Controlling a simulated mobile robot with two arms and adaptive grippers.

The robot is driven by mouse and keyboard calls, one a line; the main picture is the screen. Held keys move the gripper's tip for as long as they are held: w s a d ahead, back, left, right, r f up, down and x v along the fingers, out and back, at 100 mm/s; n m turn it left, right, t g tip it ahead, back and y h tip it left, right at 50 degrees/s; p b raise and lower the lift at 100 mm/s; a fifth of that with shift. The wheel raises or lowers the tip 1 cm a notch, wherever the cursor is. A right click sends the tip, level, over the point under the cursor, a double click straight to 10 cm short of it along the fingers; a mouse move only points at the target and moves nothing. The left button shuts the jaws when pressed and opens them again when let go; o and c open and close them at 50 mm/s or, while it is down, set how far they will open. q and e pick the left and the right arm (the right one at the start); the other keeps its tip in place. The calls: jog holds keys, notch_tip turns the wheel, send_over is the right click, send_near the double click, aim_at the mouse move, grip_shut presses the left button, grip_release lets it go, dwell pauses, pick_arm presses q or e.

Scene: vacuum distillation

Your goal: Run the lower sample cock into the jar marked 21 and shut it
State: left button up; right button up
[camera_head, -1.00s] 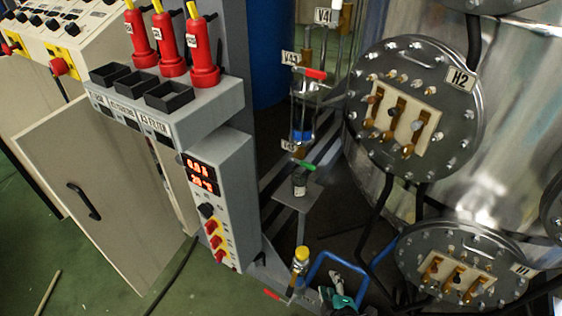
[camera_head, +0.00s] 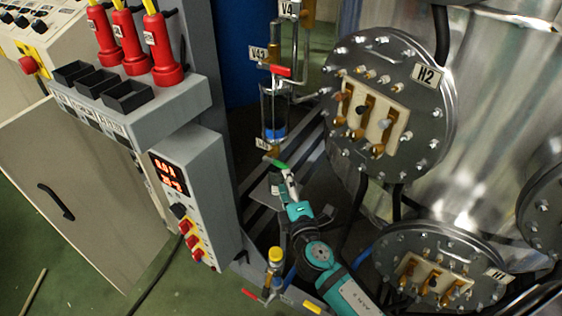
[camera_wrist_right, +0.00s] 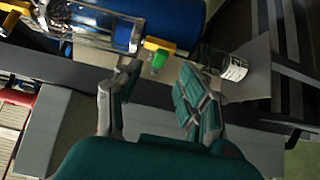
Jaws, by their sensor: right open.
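The lower sample cock's green handle (camera_head: 276,163) sits under a glass receiver (camera_head: 273,122) with blue at its base. The handle also shows in the right wrist view (camera_wrist_right: 158,61), below a brass body. My right gripper (camera_head: 285,172) is open at the handle; in the right wrist view its fingers (camera_wrist_right: 157,75) are apart, one on each side of the handle, and I cannot tell whether they touch it. A clear jar with a white label (camera_wrist_right: 228,66) stands on a grey plate (camera_wrist_right: 258,60) beside the right finger; its number is unreadable. My left gripper is not in view.
An upper red-handled cock (camera_head: 281,71) with a V43 tag sits above the receiver. A yellow-capped valve (camera_head: 275,256) stands low at the front. The control box (camera_head: 190,190) is on the left, and flange H2 (camera_head: 385,100) is close on the right.

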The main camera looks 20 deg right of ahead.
aim_at(282, 167)
jog(key=w, duration=0.5)
jog(key=w+d, duration=0.1)
jog(key=w, duration=0.1)
jog(key=shift+w, duration=0.2)
grip_shut()
jog(key=shift+p, duration=0.3)
